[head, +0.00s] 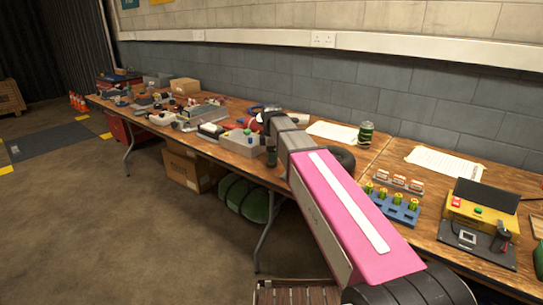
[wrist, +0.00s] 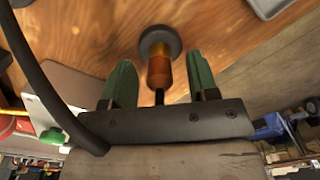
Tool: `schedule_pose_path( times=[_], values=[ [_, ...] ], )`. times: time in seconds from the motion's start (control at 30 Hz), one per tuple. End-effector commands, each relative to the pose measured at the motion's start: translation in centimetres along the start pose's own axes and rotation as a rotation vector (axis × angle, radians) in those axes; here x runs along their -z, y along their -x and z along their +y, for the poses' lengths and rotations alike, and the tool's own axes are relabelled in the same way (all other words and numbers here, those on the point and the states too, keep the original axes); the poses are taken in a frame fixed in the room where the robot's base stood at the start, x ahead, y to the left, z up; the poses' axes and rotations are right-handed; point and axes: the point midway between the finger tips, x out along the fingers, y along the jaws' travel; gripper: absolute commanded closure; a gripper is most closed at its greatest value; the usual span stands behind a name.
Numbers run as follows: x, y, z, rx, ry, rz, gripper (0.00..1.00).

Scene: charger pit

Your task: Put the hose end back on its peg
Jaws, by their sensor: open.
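My gripper (wrist: 158,62) is open, its two green fingers apart on either side of an amber-brown cylindrical fitting (wrist: 159,72). There is a gap between each finger and the fitting. The fitting has a round dark disc at its far end, towards the wooden table, and a thin black stem at its near end. I cannot tell whether it is the hose end or the peg. In the head view my gripper (head: 271,157) points down near the table's front edge.
The long wooden table (head: 398,160) runs along the wall. Several small tools and boxes crowd its far left part.

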Motion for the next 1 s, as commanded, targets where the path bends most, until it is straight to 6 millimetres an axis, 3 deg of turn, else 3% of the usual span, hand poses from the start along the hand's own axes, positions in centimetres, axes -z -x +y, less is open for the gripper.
schedule_pose_path(
  times=[0.17,0.6,0.8,1.0],
  values=[
    [0.0,1.7,0.1,-0.002,0.000,0.000,0.46],
    [0.0,8.7,0.1,-0.002,0.000,0.000,0.46],
    [0.0,10.3,0.0,0.000,0.000,0.000,0.46],
    [0.0,10.6,0.0,0.000,0.000,0.000,0.46]
  ],
)
